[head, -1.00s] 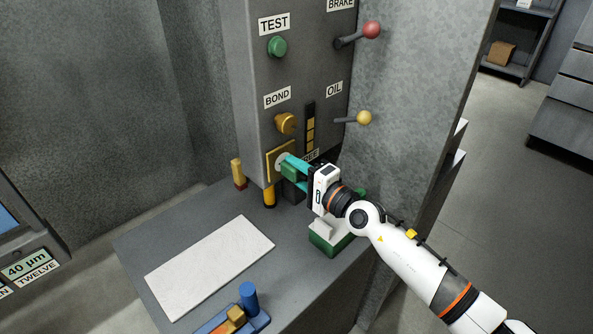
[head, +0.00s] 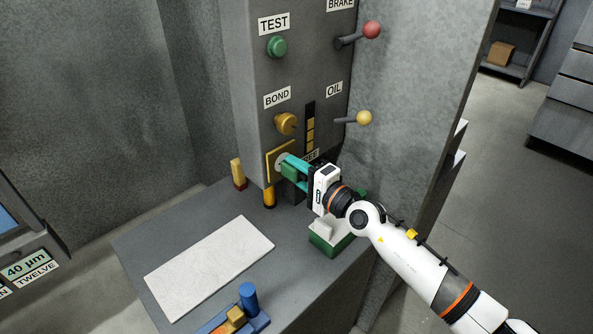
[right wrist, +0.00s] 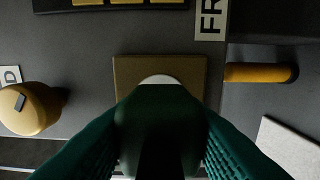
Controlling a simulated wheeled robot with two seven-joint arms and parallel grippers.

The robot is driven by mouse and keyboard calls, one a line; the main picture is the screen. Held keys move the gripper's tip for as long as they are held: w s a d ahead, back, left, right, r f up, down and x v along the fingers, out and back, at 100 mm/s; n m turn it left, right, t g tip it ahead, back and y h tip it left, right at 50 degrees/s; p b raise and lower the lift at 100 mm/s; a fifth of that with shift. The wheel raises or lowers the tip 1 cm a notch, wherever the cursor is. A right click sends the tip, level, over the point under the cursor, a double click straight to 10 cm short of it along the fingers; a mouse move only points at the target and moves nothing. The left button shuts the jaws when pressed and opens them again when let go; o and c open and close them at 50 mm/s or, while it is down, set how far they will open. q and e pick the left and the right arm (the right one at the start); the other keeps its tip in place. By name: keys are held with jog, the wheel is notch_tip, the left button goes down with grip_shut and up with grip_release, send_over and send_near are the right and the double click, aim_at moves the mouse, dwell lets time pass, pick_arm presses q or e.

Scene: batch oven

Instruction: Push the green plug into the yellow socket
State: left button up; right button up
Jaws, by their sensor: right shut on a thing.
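The yellow socket (head: 271,167) is a square plate with a pale round middle, low on the front of the grey control box. It also shows in the right wrist view (right wrist: 130,75), partly covered by the plug. My right gripper (head: 294,168) is shut on the green plug (head: 289,173), with teal fingers on either side of it. The plug's front end is at the socket's pale middle; its tip is hidden, so I cannot tell how deep it sits. In the right wrist view the dark green plug (right wrist: 160,120) lines up with the pale round part (right wrist: 158,80). My left gripper is out of view.
The box also carries a BOND knob (head: 286,124), a green TEST button (head: 277,47), and red (head: 371,30) and yellow (head: 364,118) ball levers. Below are a white board (head: 210,266), a green-and-white block (head: 329,240) and a blue item (head: 249,297).

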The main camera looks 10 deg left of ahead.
jog(key=shift+w+a+b, duration=0.3)
jog(key=shift+a+b, duration=0.1)
jog(key=shift+a, duration=0.05)
dwell(0.8)
jog(key=o, duration=1)
jog(key=p+v, duration=0.1)
jog(key=v, duration=1.1)
